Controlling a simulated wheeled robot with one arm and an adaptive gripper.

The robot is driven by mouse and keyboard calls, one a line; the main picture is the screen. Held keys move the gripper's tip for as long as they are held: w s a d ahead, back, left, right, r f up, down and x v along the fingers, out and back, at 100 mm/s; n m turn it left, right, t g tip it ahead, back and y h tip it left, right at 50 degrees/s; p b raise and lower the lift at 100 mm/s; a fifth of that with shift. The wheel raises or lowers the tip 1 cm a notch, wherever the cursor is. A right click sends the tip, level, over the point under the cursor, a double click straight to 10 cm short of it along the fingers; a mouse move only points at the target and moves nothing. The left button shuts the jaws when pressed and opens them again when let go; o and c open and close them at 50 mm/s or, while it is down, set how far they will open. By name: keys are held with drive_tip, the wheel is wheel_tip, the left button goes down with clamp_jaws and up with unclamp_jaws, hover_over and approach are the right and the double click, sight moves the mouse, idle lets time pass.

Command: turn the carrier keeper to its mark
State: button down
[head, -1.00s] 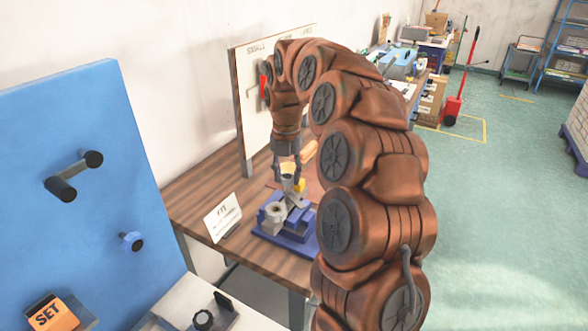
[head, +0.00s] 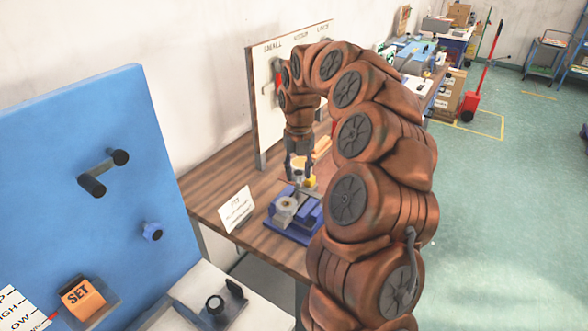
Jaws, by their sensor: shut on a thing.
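My gripper (head: 299,172) points straight down over the blue fixture (head: 298,232) on the wooden bench. Its dark fingers are shut on a small grey part at the back of the fixture, which I take to be the carrier keeper. The fingers hide most of that part, and no mark on it can be made out. A round grey piece with a hole (head: 285,204) sits on the fixture, in front and to the left of the fingers. A small yellow piece (head: 310,181) is just right of the fingertips.
A white card (head: 236,208) stands left of the fixture. An upright lettered board (head: 263,100) rises behind my arm.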

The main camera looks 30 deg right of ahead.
drive_tip(key=c, duration=0.7)
unclamp_jaws()
drive_tip(key=shift+o, duration=0.2)
drive_tip(key=shift+f+b, duration=0.1)
drive_tip(key=shift+b, duration=0.2)
